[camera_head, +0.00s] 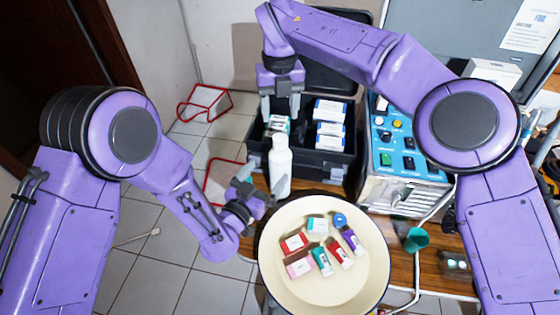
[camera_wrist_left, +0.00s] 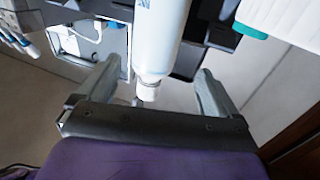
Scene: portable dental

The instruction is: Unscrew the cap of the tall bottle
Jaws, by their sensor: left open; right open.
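The tall white bottle (camera_head: 281,172) stands upright on the wooden table, in front of the black case, with its narrow white cap (camera_head: 280,139) on top. My left gripper (camera_head: 260,187) is open just left of the bottle. In the left wrist view the bottle (camera_wrist_left: 163,35) lies ahead, between the lines of the two spread fingers (camera_wrist_left: 153,92), and its cap (camera_wrist_left: 148,90) shows near the gripper's body. I cannot tell whether a finger touches it. My right gripper (camera_head: 280,106) is open, pointing down above the left part of the case, behind the bottle.
The black case (camera_head: 318,168) holds several small boxes. A round cream tray (camera_head: 325,292) with several small coloured boxes lies in front of the bottle. A control unit (camera_head: 405,160) with buttons stands to the right. A teal funnel-like cup (camera_head: 416,239) is beside the tray.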

